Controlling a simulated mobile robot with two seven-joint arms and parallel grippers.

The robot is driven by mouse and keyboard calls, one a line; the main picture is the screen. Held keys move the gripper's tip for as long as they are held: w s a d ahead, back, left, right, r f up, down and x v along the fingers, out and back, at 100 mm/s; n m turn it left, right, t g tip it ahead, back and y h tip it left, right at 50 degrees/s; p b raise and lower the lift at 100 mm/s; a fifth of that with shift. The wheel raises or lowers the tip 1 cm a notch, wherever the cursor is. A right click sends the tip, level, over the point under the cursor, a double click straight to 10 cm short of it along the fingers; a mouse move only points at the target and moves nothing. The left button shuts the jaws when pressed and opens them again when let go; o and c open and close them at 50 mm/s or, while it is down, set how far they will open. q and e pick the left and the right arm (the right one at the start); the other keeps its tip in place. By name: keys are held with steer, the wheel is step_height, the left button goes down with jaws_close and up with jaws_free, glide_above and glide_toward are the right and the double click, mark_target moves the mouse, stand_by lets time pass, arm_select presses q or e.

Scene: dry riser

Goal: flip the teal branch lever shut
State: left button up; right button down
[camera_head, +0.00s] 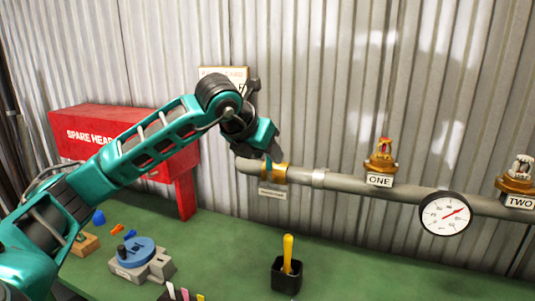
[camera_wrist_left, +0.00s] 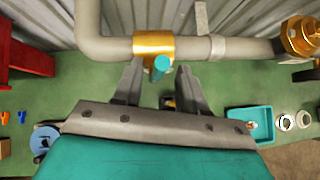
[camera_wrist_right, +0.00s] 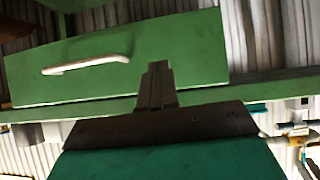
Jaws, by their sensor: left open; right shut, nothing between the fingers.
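The teal branch lever (camera_wrist_left: 160,67) sticks out from a brass valve (camera_wrist_left: 153,43) on the grey pipe, and its round end faces the left wrist camera. In the head view the brass valve (camera_head: 280,173) sits near the pipe's elbow, with the lever (camera_head: 268,162) at its left side. My left gripper (camera_wrist_left: 158,75) is open, with one finger to each side of the lever; contact is not visible. In the head view its fingers are mostly hidden behind the teal hand. My right gripper (camera_wrist_right: 156,72) is shut and empty, in front of a green drawer front.
Brass heads labelled ONE (camera_head: 381,160) and TWO (camera_head: 518,175) and a round gauge (camera_head: 445,213) are along the pipe to the right. A red box (camera_head: 100,125) stands left. A black cup (camera_head: 286,275) with a yellow-handled tool and a blue-topped device (camera_head: 138,250) stand on the green bench.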

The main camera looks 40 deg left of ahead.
arm_select(q)
steer(key=v, duration=1.2)
steer(key=shift+w, duration=0.1)
